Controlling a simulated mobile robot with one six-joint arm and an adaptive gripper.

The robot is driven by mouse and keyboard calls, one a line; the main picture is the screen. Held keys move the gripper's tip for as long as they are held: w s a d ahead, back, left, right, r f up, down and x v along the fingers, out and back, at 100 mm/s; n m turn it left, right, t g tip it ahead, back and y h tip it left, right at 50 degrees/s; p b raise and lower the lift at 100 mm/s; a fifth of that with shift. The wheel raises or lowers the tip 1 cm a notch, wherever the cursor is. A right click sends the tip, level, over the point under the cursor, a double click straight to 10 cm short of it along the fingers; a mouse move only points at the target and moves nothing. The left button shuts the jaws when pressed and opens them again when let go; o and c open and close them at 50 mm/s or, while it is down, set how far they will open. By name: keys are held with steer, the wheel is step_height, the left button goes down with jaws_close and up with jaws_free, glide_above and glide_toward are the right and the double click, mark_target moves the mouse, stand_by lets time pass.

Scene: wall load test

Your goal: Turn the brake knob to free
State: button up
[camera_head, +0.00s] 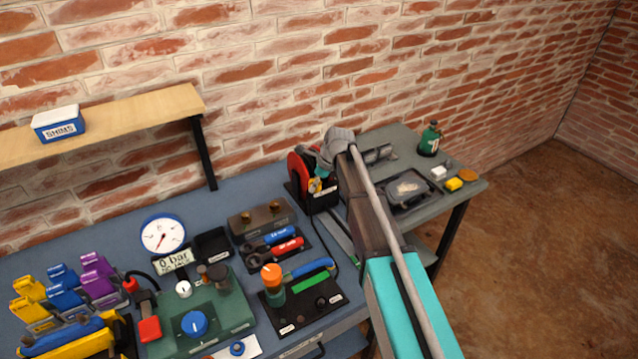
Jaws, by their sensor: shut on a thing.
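A red and black reel-like device (302,176) stands at the back right of the blue bench, near the wall. My gripper (320,172) is at its right side, at the end of my arm, which reaches in from the lower right. The gripper is small in this view and partly hidden by my wrist. It is shut on a small knob (316,185) at the front of the device, which I take to be the brake knob. Its pointer and markings are too small to read.
The blue bench holds a gauge (163,234), a green control box (206,318) with a blue dial, and a black tool board (309,305). A grey side table (390,138) with a green bottle (430,139) stands right. A shelf (120,118) overhangs the left.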

steer(key=shift+w+n+g, duration=0.15)
steer(key=shift+n+g, duration=0.45)
steer(key=shift+n, duration=0.9)
steer(key=o, duration=1.1)
steer(key=shift+o, duration=0.2)
